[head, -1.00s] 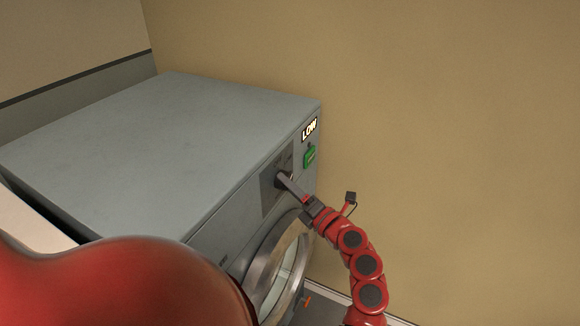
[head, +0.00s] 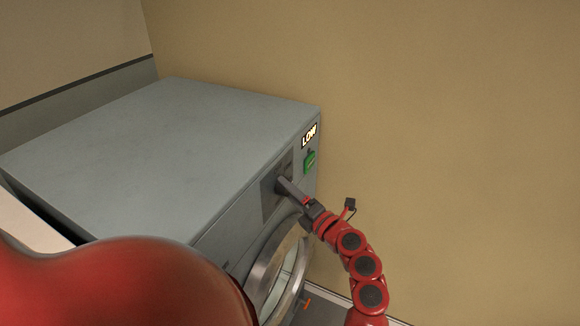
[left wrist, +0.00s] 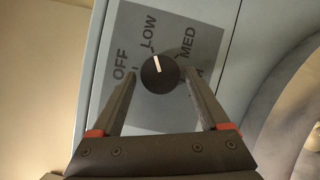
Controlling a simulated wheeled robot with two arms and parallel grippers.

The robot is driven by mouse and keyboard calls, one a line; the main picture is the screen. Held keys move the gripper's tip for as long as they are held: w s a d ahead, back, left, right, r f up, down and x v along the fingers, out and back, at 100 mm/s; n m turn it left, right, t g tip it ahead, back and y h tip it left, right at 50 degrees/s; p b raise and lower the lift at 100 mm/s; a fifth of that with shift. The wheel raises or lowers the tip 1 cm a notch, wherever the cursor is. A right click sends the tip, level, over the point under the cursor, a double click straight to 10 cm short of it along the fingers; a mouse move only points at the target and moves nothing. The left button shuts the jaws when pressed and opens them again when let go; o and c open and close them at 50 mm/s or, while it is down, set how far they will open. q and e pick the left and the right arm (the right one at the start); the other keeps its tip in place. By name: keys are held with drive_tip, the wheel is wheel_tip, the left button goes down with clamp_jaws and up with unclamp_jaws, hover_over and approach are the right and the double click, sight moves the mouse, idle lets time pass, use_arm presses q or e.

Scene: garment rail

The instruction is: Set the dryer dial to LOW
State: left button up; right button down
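The dryer (head: 170,140) is a grey box with a dark control panel on its front face, and the panel (left wrist: 185,15) also shows in the left wrist view. The dial (left wrist: 160,72) is a round black knob with a white pointer line. The line points up and slightly left, at the LOW label (left wrist: 149,32), between OFF and MED. My left gripper (head: 281,184) is at the panel and hides the dial in the head view. In the left wrist view its two fingers (left wrist: 159,77) are apart, one on each side of the knob; I cannot tell whether either touches it. My right gripper is not in view.
The round door (head: 277,270) is below the panel. A tan wall (head: 450,120) stands behind, and the dryer's top is clear.

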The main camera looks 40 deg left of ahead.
use_arm(q)
drive_tip(key=shift+o, duration=0.7)
drive_tip(key=s+d+b, duration=0.2)
drive_tip(key=d+b, duration=0.3)
drive_tip(key=d, duration=1.2)
drive_tip(key=shift+d+f, duration=0.15)
drive_tip(key=shift+f, duration=0.3)
